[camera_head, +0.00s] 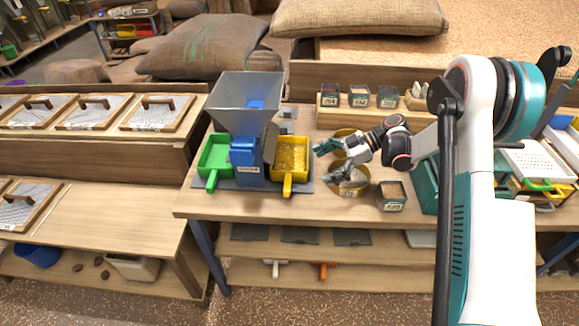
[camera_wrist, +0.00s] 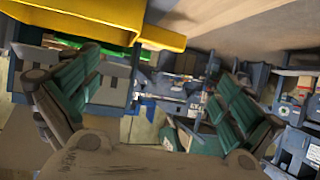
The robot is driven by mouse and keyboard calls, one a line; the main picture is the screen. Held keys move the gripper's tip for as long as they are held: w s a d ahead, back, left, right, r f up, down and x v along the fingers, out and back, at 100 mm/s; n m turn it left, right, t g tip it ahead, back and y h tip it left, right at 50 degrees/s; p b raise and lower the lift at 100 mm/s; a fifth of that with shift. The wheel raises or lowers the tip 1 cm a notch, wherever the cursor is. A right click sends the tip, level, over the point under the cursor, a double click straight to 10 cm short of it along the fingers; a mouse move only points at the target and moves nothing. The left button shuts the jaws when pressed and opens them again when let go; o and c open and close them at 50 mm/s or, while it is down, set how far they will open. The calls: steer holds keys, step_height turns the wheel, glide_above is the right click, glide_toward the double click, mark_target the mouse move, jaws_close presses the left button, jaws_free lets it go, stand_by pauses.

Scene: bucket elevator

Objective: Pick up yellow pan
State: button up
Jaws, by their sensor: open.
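The yellow pan (camera_head: 291,158) sits on the table at the right side of a blue and grey machine. It holds yellow grain, and its handle points toward the table's front edge. My gripper (camera_head: 322,160) is open and empty, just right of the pan and apart from it in the head view. In the wrist view the two green fingers (camera_wrist: 155,105) are spread with nothing between them. A yellow surface (camera_wrist: 85,18) fills the upper left there, most likely the pan's side.
A green pan (camera_head: 214,155) is left of the blue machine (camera_head: 247,160) with its grey hopper (camera_head: 246,97). Round containers stand beneath my gripper, and a labelled box (camera_head: 391,196) is to the right. The table front (camera_head: 270,208) is clear.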

steer(key=b+x, duration=0.1)
steer(key=x, duration=0.4)
steer(key=shift+a+f, duration=0.15)
steer(key=b, duration=0.2)
glide_above(293, 191)
step_height(293, 191, down, 3)
steer(key=c, duration=1.6)
